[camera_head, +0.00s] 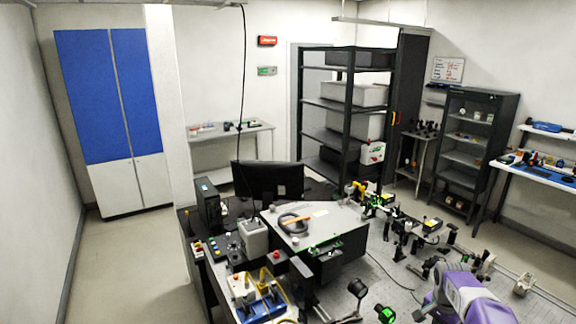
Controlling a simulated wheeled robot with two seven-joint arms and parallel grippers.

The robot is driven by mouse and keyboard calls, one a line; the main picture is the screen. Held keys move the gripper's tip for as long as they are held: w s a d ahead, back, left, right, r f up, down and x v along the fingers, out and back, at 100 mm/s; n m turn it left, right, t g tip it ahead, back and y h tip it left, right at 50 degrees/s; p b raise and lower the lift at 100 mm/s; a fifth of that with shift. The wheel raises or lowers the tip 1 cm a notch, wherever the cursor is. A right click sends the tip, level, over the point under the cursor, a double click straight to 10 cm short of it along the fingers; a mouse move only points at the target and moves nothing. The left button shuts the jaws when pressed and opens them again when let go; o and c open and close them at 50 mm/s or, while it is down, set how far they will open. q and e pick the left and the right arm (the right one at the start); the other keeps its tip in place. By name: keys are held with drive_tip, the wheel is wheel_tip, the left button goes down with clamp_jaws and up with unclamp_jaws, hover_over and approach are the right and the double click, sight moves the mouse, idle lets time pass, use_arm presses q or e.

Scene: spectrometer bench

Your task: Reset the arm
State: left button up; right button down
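A purple and white rounded body (465,297) reaches into the bottom right corner, over the edge of the optical bench. It looks like part of my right arm, but most of it is cut off by the frame. I see no gripper fingers on it. My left arm and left gripper are not in view. No object is seen held.
The optical bench (372,268) carries several small mounts. Black shelves (345,105) and a blue-doored cabinet (108,95) stand behind. Floor at left is clear.

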drive_tip(key=shift+f+b, duration=0.6)
drive_tip(key=shift+f, duration=0.55)
